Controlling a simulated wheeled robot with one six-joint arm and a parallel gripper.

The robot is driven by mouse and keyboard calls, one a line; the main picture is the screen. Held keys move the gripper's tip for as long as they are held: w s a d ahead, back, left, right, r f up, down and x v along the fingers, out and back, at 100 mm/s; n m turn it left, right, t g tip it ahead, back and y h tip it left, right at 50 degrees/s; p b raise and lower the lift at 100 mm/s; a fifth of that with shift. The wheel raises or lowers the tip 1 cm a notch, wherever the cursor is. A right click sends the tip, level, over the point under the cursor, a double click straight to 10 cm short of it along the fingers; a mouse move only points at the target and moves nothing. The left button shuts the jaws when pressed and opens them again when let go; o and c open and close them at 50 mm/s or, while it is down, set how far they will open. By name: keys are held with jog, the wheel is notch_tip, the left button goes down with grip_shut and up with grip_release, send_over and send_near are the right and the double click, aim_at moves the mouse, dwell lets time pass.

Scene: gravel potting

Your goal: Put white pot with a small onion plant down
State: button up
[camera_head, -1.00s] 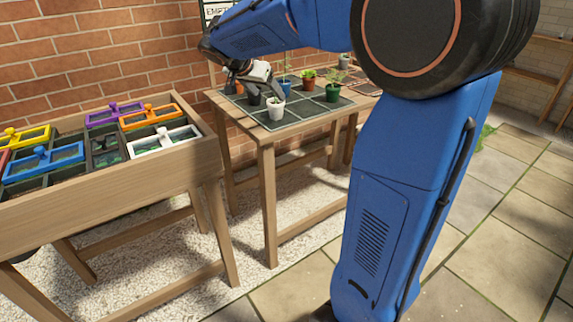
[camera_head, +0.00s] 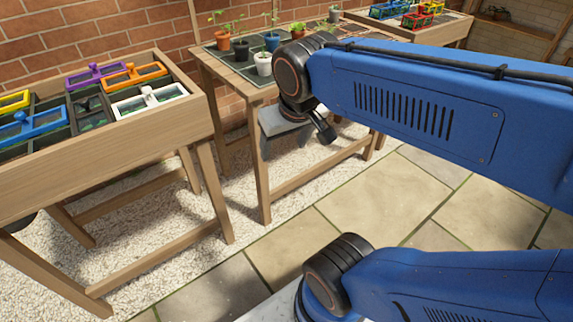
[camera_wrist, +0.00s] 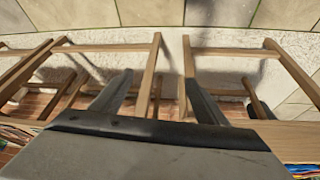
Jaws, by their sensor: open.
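The white pot (camera_head: 263,63) with a small plant stands upright on the dark gridded mat (camera_head: 222,61) on the wooden table, near its front left part. My gripper (camera_wrist: 157,84) is open and empty, its two fingers spread wide in the wrist view. In the head view my gripper (camera_head: 289,140) hangs in front of the table, below and to the right of the white pot and apart from it. The pot does not show clearly in the wrist view.
An orange-brown pot (camera_head: 223,41), a black pot (camera_head: 241,49) and a blue pot (camera_head: 272,41) stand close around the white pot. A wooden bin table (camera_head: 150,120) with coloured frames stands at the left. Paved floor (camera_head: 375,200) lies open in front.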

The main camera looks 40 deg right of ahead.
jog(key=shift+n+y, duration=0.5)
jog(key=shift+n, duration=0.3)
jog(key=s+f, duration=0.1)
jog(key=s+a, duration=0.1)
jog(key=s+a+f, duration=0.1)
jog(key=shift+s+f, duration=0.3)
jog(key=shift+s, duration=0.05)
